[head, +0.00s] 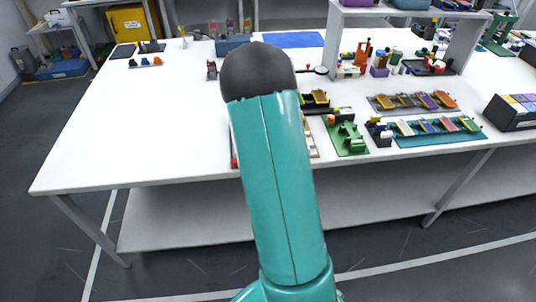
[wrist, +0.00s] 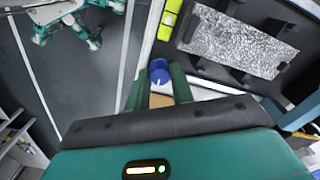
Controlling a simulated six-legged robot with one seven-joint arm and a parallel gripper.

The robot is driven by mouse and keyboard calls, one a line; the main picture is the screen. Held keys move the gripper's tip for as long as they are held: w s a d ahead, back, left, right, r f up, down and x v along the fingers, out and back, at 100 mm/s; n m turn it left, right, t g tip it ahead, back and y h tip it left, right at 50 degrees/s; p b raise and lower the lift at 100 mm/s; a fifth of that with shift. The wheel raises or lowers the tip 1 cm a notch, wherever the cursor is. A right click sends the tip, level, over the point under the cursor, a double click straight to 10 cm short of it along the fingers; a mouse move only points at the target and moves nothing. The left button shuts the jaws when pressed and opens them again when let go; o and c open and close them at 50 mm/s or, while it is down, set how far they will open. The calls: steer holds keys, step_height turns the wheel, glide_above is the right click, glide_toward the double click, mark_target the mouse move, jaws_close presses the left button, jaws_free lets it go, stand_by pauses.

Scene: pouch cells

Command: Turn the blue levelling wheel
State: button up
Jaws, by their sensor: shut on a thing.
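The blue levelling wheel (wrist: 158,66) shows in the wrist view, just above the middle, with a small pale mark on its face. My gripper (wrist: 159,77) has its two green fingers on either side of the wheel, shut on it. The fingers hide the wheel's sides. In the head view my teal arm covers the spot, so neither the wheel nor my gripper shows there.
In the wrist view, a dark frame holds a silver foil sheet (wrist: 238,40) beside the wheel, with a yellow-green bar (wrist: 169,18) at its edge. In the head view, a green fixture (head: 348,139) stands right of my arm. The white table (head: 140,125) is mostly clear at left.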

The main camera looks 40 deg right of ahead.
steer(key=shift+m, duration=1.3)
steer(key=o, duration=0.7)
steer(key=shift+r, duration=0.1)
step_height(320, 180, up, 14)
steer(key=shift+f, duration=0.15)
